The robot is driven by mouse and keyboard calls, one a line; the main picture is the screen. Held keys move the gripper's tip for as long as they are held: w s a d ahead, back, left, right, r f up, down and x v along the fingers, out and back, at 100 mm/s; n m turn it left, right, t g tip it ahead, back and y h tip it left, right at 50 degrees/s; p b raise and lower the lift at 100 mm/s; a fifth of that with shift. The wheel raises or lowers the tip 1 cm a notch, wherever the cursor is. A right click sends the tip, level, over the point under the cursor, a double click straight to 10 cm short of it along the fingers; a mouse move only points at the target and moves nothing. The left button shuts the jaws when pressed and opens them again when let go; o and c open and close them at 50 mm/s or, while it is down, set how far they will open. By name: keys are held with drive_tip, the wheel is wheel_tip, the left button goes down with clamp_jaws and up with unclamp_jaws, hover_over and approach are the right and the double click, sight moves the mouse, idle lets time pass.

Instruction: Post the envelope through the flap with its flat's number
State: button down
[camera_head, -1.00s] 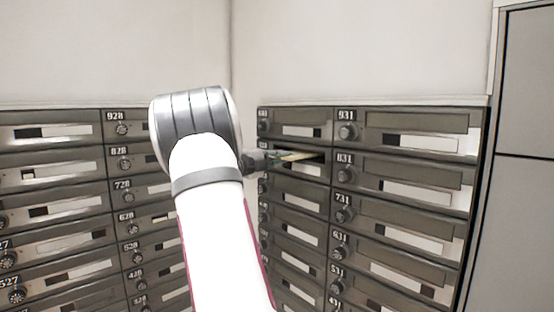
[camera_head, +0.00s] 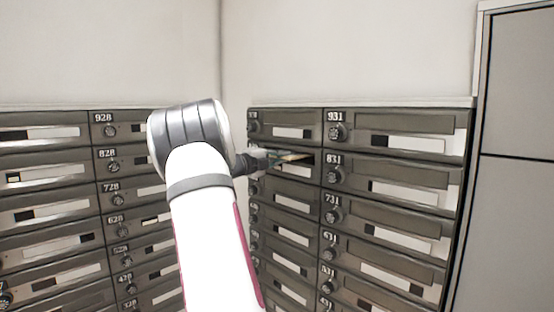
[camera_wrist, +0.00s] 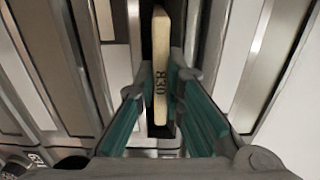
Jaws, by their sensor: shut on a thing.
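The envelope (camera_wrist: 161,65) is cream and thin, seen nearly edge-on in the wrist view, with the number 830 on it. My gripper (camera_wrist: 160,88) is shut on it, with teal finger pads on both sides. In the head view the envelope (camera_head: 290,156) reaches from my gripper (camera_head: 264,158) into the dark open slot (camera_head: 304,161) of the box directly left of 831. That box's own number is hidden behind my gripper. How deep the envelope sits in the slot is hard to tell.
Mailboxes 931 (camera_head: 398,135) and 831 (camera_head: 395,180) stand to the right, with more boxes below. Another bank of mailboxes (camera_head: 45,170) stands at the left, meeting at a corner. A plain grey panel (camera_head: 520,200) is at the far right.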

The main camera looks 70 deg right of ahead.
drive_tip(key=shift+s+d, duration=0.15)
drive_tip(key=shift+d, duration=0.2)
drive_tip(key=c, duration=1.6)
unclamp_jaws()
drive_tip(key=shift+s, duration=0.15)
drive_tip(key=p+v, duration=0.1)
drive_tip(key=v, duration=0.8)
drive_tip(key=shift+p, duration=0.4)
clamp_jaws()
